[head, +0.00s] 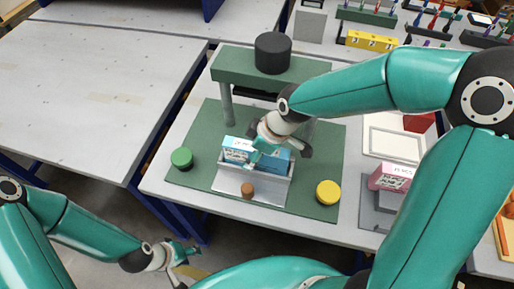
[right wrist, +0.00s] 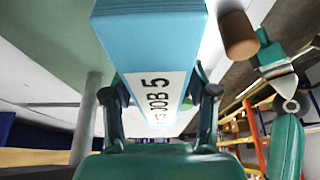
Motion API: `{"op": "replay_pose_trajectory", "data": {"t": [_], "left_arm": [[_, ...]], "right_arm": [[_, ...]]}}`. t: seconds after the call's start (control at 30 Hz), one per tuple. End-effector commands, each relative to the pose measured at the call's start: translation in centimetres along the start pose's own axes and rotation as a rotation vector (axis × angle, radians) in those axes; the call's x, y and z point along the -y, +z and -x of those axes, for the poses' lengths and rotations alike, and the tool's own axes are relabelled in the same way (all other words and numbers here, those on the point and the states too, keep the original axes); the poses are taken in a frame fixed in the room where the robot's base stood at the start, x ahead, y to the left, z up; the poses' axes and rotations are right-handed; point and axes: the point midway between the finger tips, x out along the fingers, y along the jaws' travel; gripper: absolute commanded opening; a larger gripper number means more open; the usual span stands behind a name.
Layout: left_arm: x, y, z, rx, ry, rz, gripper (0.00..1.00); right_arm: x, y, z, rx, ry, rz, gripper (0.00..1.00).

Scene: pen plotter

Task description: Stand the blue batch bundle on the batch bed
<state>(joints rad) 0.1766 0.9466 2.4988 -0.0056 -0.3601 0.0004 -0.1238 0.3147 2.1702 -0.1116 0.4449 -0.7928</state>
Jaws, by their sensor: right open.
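The blue batch bundle (head: 238,146), light blue with a white label, sits at the grey open-topped bed (head: 252,189) on the green base. Its lower edge is hidden by the bed's front wall. In the right wrist view the bundle (right wrist: 150,45) shows a white label reading "JOB 5". My right gripper (head: 265,150) is over the bundle, which partly hides behind it. In the right wrist view its fingers (right wrist: 158,100) are open, one on either side of the bundle. My left gripper (head: 184,254) hangs low at the left, away from the bed; its opening is unclear.
A press with a black knob (head: 273,53) stands behind the bed. A green button (head: 181,158) and a yellow button (head: 328,192) flank it. A pink bundle (head: 392,177) and a white tray (head: 392,142) are to the right. The left table (head: 80,95) is clear.

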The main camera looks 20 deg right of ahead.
Motion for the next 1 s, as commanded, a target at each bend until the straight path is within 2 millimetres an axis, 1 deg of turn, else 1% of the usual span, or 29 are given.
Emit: {"op": "replay_pose_trajectory", "data": {"t": [0.17, 0.27, 0.5, 0.6, 0.7, 0.83, 1.0], "left_arm": [[-0.1, 0.0, 0.1, 0.000, 0.000, 0.000, 0.40], [-0.1, 0.0, 0.2, 0.000, 0.000, 0.000, 0.40], [-0.1, 0.0, 0.3, 0.000, 0.000, 0.000, 0.40], [-0.1, 0.0, 0.3, 0.000, 0.000, 0.000, 0.40], [-0.1, 0.0, 0.3, 0.000, 0.000, 0.000, 0.40], [-0.1, 0.0, 0.4, 0.000, 0.000, 0.000, 0.40], [-0.1, 0.0, 0.4, 0.000, 0.000, 0.000, 0.40]], "right_arm": [[-0.1, -0.1, 1.3, -0.003, 0.004, 0.000, 0.58], [-0.1, -0.1, 2.8, -0.003, 0.005, 0.000, 0.58], [-0.1, -0.2, 7.8, -0.005, 0.005, 0.001, 0.58], [-0.1, -0.2, 9.6, -0.004, 0.004, 0.001, 0.58], [-0.1, -0.2, 10.9, -0.003, 0.003, 0.001, 0.58], [0.0, -0.1, 11.9, -0.001, 0.001, 0.001, 0.58], [0.0, -0.1, 12.2, 0.000, -0.001, 0.001, 0.58]]}}
